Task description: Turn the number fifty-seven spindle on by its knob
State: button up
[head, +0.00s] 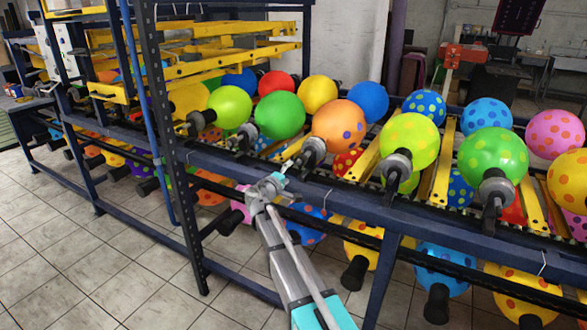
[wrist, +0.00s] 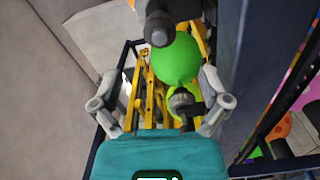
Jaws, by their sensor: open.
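I cannot read any number, so I cannot tell which spindle is fifty-seven. In the head view my gripper (head: 268,186) is at the front rail, close to the dark end of the spindle (head: 313,150) with the orange balloon (head: 339,127). In the wrist view my gripper (wrist: 160,96) is open, its grey fingers wide apart. Between them shows a dark spindle end with a grey collar (wrist: 182,98), with a green balloon (wrist: 177,60) above it. Nothing is visibly gripped.
The dark blue rack rail (head: 350,193) runs along the front. A lower row has more balloons, such as a blue one (head: 443,268), with dark ends jutting out. Tiled floor (head: 80,255) lies clear at the left.

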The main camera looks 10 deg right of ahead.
jog(key=shift+v, duration=1.1)
jog(key=s+d+f+m+g, duration=0.1)
jog(key=s+d+f+g, duration=0.1)
jog(key=s+d, duration=0.1)
jog(key=s+d+f+m+g, duration=0.1)
jog(key=s+d+f+m, duration=0.1)
jog(key=s+d, duration=0.1)
jog(key=s+d+f+m+g, duration=0.1)
jog(key=s+d+f+g, duration=0.1)
jog(key=s+d, duration=0.1)
jog(key=shift+f+g, duration=0.3)
jog(key=shift+f, duration=0.1)
jog(key=s+d+f+m+g+y, duration=0.25)
jog(key=s+f, duration=0.25)
jog(key=s, duration=0.4)
jog(key=s+d+f+m+g+y, duration=0.1)
jog(key=s+f+m+g+y, duration=0.1)
jog(key=s+f+g+y, duration=0.45)
jog(key=s+a+y, duration=0.2)
jog(key=s+a, duration=0.2)
jog(key=s, duration=0.7)
notch_tip(320, 180, up, 18)
jog(key=p, duration=1.8)
jog(key=shift+w+d, duration=0.2)
jog(key=shift+d, duration=0.05)
